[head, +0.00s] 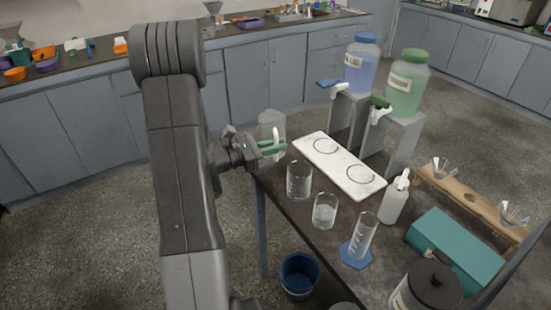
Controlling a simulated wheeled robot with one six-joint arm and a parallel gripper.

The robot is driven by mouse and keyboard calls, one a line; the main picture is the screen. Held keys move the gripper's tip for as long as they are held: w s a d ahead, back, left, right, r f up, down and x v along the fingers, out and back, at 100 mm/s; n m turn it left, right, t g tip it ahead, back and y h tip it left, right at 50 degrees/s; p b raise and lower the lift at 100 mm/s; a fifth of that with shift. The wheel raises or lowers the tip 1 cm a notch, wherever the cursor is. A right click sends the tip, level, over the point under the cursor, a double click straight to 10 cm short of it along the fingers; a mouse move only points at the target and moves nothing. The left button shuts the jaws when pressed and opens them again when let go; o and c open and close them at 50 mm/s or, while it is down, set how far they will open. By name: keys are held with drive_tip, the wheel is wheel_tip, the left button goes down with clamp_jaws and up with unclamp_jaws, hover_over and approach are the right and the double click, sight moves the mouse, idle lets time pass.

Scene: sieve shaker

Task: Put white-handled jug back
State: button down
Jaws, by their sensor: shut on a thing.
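My gripper (272,147), with green fingers, is shut on the white-handled jug (268,122). The jug is clear and looks roughly upright, held at the far left corner of the dark table. Its white handle (276,137) shows at the fingers. Part of the jug is hidden behind the fingers. A white board (322,158) with two ring marks lies on the table to the right of my gripper. Both rings are empty.
Two glass beakers (299,180) and (324,212) and a cylinder (363,236) stand near the front edge. Blue (362,66) and green (408,84) jugs with taps stand on grey stands behind the board. A squeeze bottle (395,200) stands to the right.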

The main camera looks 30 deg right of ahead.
sight(276, 160)
drive_tip(key=shift+f, duration=2.1)
drive_tip(key=shift+f, duration=0.1)
drive_tip(key=c, duration=1.9)
unclamp_jaws()
drive_tip(key=shift+f+b, duration=0.15)
drive_tip(key=shift+b, duration=0.15)
drive_tip(key=o, duration=0.4)
drive_tip(key=shift+r+p, duration=0.35)
drive_tip(key=a, duration=0.4)
drive_tip(key=w+a+b, duration=0.1)
drive_tip(key=a, duration=0.7)
drive_tip(key=shift+w+f, duration=0.15)
drive_tip(key=shift+w, duration=0.05)
